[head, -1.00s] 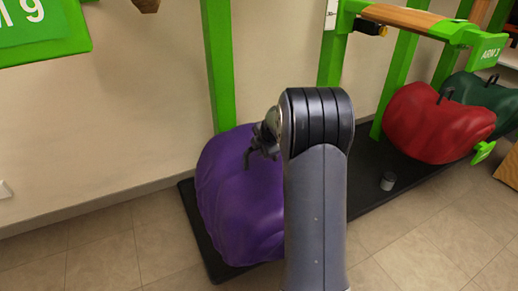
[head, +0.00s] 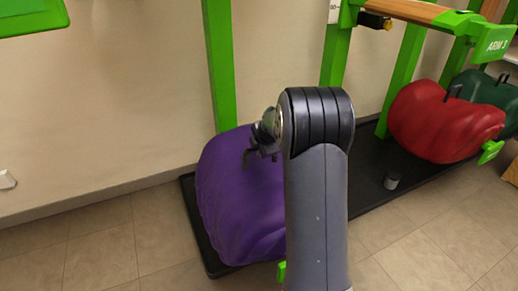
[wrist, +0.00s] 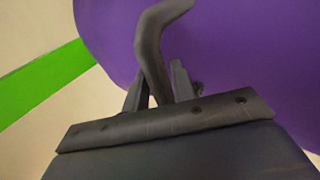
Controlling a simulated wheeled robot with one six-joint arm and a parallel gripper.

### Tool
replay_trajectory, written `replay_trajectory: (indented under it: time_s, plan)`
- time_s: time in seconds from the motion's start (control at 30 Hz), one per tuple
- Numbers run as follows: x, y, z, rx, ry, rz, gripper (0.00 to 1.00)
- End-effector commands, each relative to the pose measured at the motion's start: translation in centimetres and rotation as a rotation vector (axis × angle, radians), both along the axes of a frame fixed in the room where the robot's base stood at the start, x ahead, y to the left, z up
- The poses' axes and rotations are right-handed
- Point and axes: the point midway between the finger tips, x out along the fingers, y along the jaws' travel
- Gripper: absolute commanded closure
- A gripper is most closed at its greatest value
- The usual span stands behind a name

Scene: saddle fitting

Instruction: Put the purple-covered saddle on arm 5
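The purple-covered saddle (head: 232,205) is a rounded bundle at the foot of a green post, low over the black base, left of my arm. Its right side is hidden behind my arm. My gripper (head: 262,143) is at the saddle's upper right, by a dark bent handle. In the wrist view, the handle (wrist: 152,45) rises between the two short fingers of my gripper (wrist: 160,85), with the purple cover (wrist: 235,60) behind. A small gap seems to show beside the left finger; I cannot tell whether the fingers press on the handle. No arm 5 label is readable.
A red saddle (head: 445,122) and a green saddle (head: 490,92) sit at the right, below the arm labelled ARM 3 (head: 497,43). A small grey cup (head: 392,181) stands on the black base (head: 365,190). The tiled floor at the lower left is clear.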

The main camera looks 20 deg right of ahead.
Motion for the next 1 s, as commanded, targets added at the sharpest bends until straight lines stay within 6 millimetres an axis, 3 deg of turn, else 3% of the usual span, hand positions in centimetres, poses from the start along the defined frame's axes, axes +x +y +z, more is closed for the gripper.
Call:
replay_trajectory:
  time_s: [0.2, 0.47, 1.0]
  plan:
    - [-0.1, 0.0, -0.2, 0.001, 0.003, 0.001, 0.57]
    - [-0.3, 0.1, -0.4, 0.004, 0.011, 0.001, 0.57]
    - [-5.1, -0.1, 7.6, 0.000, 0.003, -0.001, 0.57]
